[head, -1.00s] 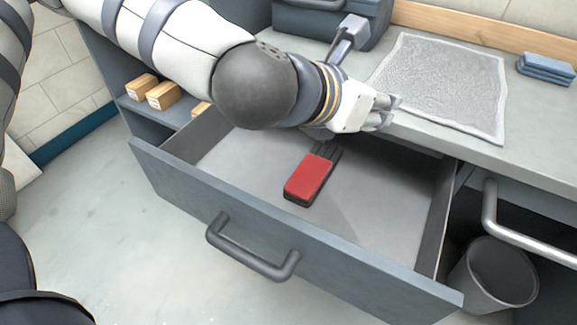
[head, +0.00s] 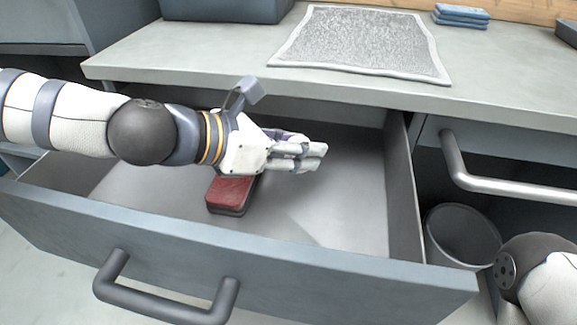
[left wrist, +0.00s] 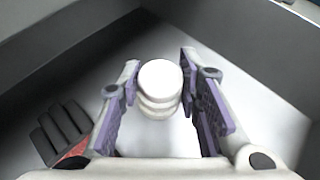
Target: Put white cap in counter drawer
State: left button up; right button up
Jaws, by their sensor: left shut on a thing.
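My left gripper (head: 304,157) is inside the open counter drawer (head: 345,200), above its floor. It is shut on the white cap (left wrist: 160,84), which shows between the purple-padded fingers in the left wrist view. The cap is a small, round, stepped white piece. In the head view the fingers hide it. The drawer is grey and pulled out, with a dark bar handle (head: 165,300) on its front. My right gripper is out of the picture; only part of my right arm shows at the lower right.
A grey mat (head: 362,42) and blue cloths (head: 461,15) lie on the counter (head: 200,55). A grey bin (head: 462,237) stands right of the drawer, below another handle (head: 500,185).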

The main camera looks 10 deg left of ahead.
aim_at(291, 180)
pick_arm(q)
jog(key=f, duration=0.1)
jog(key=w+a+f+b, duration=0.1)
jog(key=f, duration=0.3)
jog(key=shift+w+a+f, duration=0.1)
jog(key=shift+w+a, duration=0.05)
jog(key=shift+f+b, duration=0.1)
jog(key=shift+b, duration=0.2)
jog(key=o, duration=1)
jog(key=shift+c, duration=0.2)
